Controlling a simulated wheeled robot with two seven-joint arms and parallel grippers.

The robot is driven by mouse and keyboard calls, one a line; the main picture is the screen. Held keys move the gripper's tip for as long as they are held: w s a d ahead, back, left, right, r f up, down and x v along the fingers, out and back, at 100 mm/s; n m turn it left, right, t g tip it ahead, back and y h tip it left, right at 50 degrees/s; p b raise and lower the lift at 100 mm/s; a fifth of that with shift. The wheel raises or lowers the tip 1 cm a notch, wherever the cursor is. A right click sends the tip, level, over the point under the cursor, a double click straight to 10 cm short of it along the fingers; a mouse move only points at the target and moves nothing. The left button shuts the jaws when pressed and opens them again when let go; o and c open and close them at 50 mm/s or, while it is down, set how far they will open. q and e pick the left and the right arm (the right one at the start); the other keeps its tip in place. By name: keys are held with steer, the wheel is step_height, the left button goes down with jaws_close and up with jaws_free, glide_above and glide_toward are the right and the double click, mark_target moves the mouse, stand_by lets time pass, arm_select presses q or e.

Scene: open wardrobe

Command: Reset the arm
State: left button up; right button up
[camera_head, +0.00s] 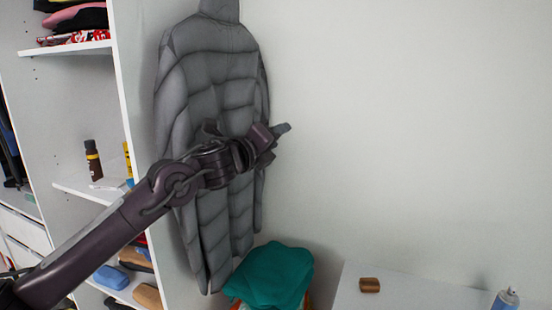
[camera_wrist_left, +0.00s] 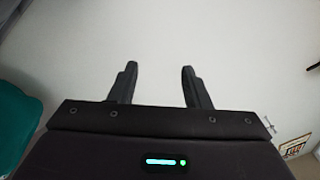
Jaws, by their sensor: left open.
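My left arm comes in from the left in the head view and reaches across the front of a grey quilted jacket (camera_head: 212,62). My left gripper (camera_head: 282,130) is at the jacket's right edge, pointing right toward the bare wall. In the left wrist view the left gripper (camera_wrist_left: 157,84) has its two dark fingers apart with nothing between them. The jacket hangs upright against the wardrobe's side, and the arm hides part of its middle. My right gripper is in neither view.
White wardrobe shelves (camera_head: 80,48) with folded clothes stand at the left. A dark bottle (camera_head: 93,160) stands on a middle shelf. The right wall area is clear.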

arm_select(q)
steer(key=s+a+f+n+g+y, duration=0.1)
steer(key=s+f+n+y, duration=0.1)
steer(key=s+f+n, duration=0.5)
steer(key=s+f+n+g+y, duration=0.15)
steer(key=f+n, duration=0.25)
steer(key=f, duration=0.6)
steer(key=s+a+f+n+y, duration=0.1)
steer(key=s+f+n+y, duration=0.1)
steer(key=s+f+n, duration=0.5)
steer(key=s+a+f+n+g+y, duration=0.1)
steer(key=s+a+f+n+g, duration=0.25)
steer(key=s+a+f, duration=0.4)
steer(key=s+a+f+n+g+y, duration=0.25)
steer(key=s+a+f+n, duration=0.2)
steer(key=s, duration=0.55)
steer(key=s+a+f+n+g+y, duration=0.1)
steer(key=s+a+f+n+g, duration=0.3)
steer(key=s+f, duration=0.4)
step_height(320, 180, down, 31)
steer(key=s+a+b, duration=0.1)
steer(key=s+b, duration=0.1)
steer(key=b, duration=0.1)
steer(key=s+a+f+g+b, duration=0.1)
steer(key=s+a+f+b, duration=0.2)
steer(key=s+f, duration=1.7)
step_height(320, 180, down, 3)
steer(key=shift+a+r+g, duration=0.2)
steer(key=shift+a+g, duration=0.15)
steer(key=shift+a, duration=0.05)
